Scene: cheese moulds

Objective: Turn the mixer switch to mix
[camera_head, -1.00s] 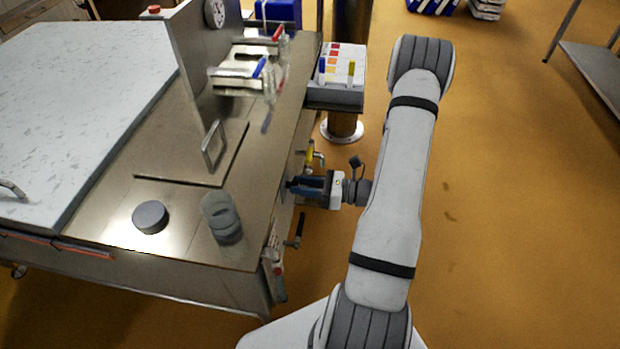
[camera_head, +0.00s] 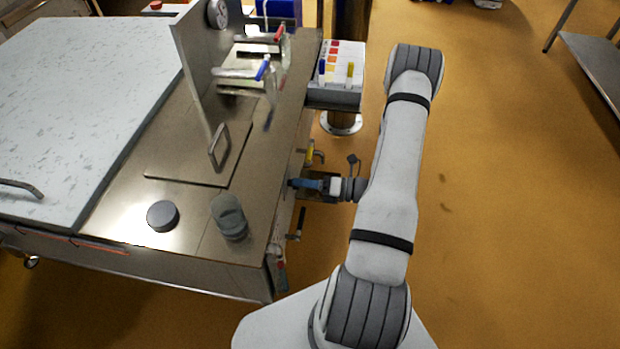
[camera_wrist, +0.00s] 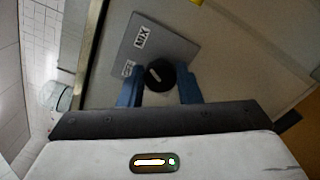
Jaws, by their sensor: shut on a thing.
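The mixer switch (camera_wrist: 158,76) is a round black knob with a pale mark line across it. It sits on a grey plate (camera_wrist: 165,40) with a "MIX" label and a second label that is partly hidden. In the wrist view the knob's mark is tilted relative to my fingers. My gripper (camera_wrist: 160,88) has its blue fingers on either side of the knob and is shut on it. In the head view my gripper (camera_head: 296,184) is against the right side of the steel machine, and the switch is hidden there.
A yellow-handled valve (camera_head: 311,153) is just behind my gripper, and a black lever (camera_head: 301,222) is in front of it. A grey puck (camera_head: 162,216) and a clear cup (camera_head: 229,217) stand on the steel top.

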